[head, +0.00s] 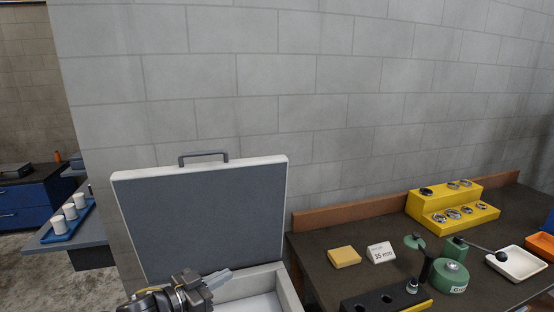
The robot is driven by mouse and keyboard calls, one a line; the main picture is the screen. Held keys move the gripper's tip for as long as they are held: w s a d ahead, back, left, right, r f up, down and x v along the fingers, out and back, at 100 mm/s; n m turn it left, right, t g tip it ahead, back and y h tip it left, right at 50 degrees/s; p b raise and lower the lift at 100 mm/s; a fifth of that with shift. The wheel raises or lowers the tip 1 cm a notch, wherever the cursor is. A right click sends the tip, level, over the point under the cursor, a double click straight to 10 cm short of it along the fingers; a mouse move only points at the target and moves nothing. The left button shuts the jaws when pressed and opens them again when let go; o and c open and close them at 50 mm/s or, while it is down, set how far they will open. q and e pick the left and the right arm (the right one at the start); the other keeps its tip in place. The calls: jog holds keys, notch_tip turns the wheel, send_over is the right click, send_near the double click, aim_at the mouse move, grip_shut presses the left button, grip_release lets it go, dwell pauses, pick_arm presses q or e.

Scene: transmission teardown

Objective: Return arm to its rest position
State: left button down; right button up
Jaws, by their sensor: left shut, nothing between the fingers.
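My left gripper (215,280) shows at the bottom of the head view, in front of an open case (200,215). Its fingers are shut and empty, pointing right and slightly up, over the left part of the case's base (289,288). Part of my left arm shows below it at the frame's bottom edge. The case's grey-lined lid stands up behind the gripper, with a handle on top. I cannot tell whether the gripper touches the case. My right gripper is not in view.
A dark workbench (330,250) stands at right. On it are a yellow stepped stand (433,209) with several metal rings, a yellow block (344,257), a small sign (381,253), a green round device (450,276) and a white tray (518,264). A blue tray (68,232) with white cups is at left.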

pick_arm(q)
jog(key=s+a+f+n+g+y, duration=0.1)
jog(key=s+a+f+n+y, duration=0.25)
jog(key=s+f, duration=0.35)
jog(key=s+a+f+n+y, duration=0.2)
jog(key=s+f+y, duration=0.3)
jog(key=s+f, duration=0.3)
jog(key=s+a+f+n+g+y, duration=0.1)
jog(key=s+a+f+g, duration=0.25)
jog(key=s, duration=0.65)
jog(key=s+a+f+g+y, duration=0.2)
jog(key=s+f+g, duration=0.2)
jog(key=s, duration=0.6)
notch_tip(320, 180, down, 31)
jog(key=b, duration=0.6)
jog(key=s+a+f+g+b, duration=0.1)
jog(key=s+f+b, duration=0.1)
jog(key=s+f, duration=0.6)
jog(key=s+a+f+g+b, duration=0.1)
jog(key=s+f+b, duration=0.1)
jog(key=s+f, duration=0.7)
notch_tip(320, 180, down, 3)
jog(key=shift+a+f, duration=0.15)
jog(key=shift+a, duration=0.2)
